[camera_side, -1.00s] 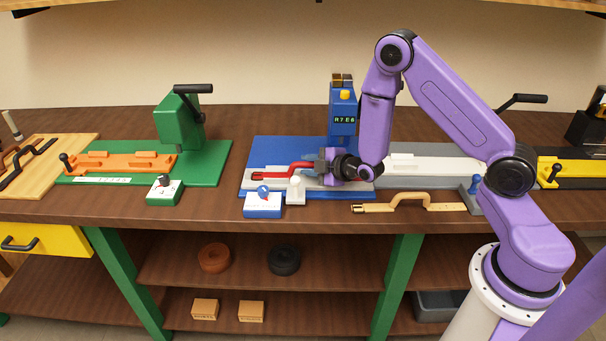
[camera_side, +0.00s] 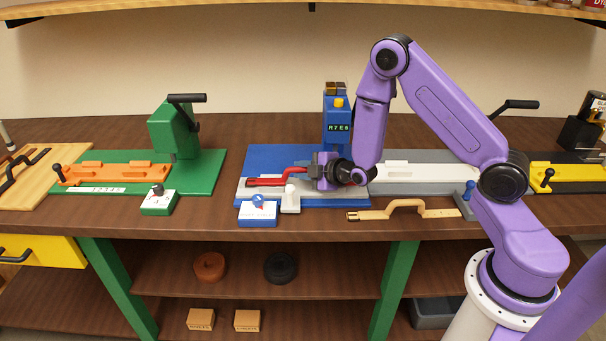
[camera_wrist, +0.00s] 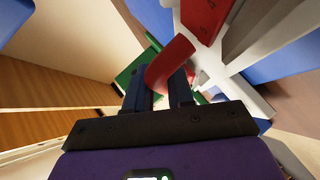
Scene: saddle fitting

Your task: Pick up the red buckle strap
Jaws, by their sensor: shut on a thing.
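The red buckle strap (camera_side: 266,182) lies along the light grey fixture on the blue base plate (camera_side: 262,157) in the side view. Its flat buckle end is at the left and its raised handle-like arch (camera_side: 293,171) is at the right. My gripper (camera_side: 312,171) is shut on this arch, low over the fixture. In the wrist view the red curved arch (camera_wrist: 168,66) sits between my two dark fingers (camera_wrist: 160,92), and a flat red part (camera_wrist: 204,18) shows further along. The strap's right end is hidden by my gripper. I cannot tell whether the strap touches the fixture.
A blue press (camera_side: 338,120) stands behind my gripper. A blue-and-white knob box (camera_side: 258,213) and a white post (camera_side: 290,200) stand in front. A tan strap (camera_side: 403,209) lies at the front right. A green station with an orange strap (camera_side: 115,173) is at the left.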

